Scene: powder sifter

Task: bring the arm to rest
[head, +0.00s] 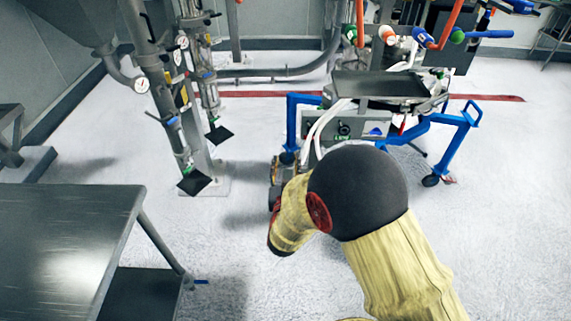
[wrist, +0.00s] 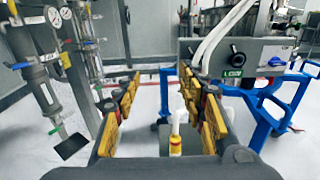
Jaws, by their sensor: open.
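My gripper (wrist: 159,84) is open in the wrist view, with its two yellow-padded fingers spread apart and pointing forward. I see nothing clamped between the pads. In the head view, my arm in its yellow sleeve with a black joint reaches up from the lower right. There my gripper (head: 276,178) is mostly hidden behind the arm, in front of the blue-framed machine (head: 292,122). The machine also shows in the wrist view (wrist: 262,128), ahead and to the right of the fingers.
A metal table (head: 70,235) stands at the lower left. Steel pipes with gauges (head: 150,85) stand at the left, with dark plates low on them. A small white and yellow object (wrist: 175,140) shows low between the fingers. Pale floor (head: 240,255) is open between table and arm.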

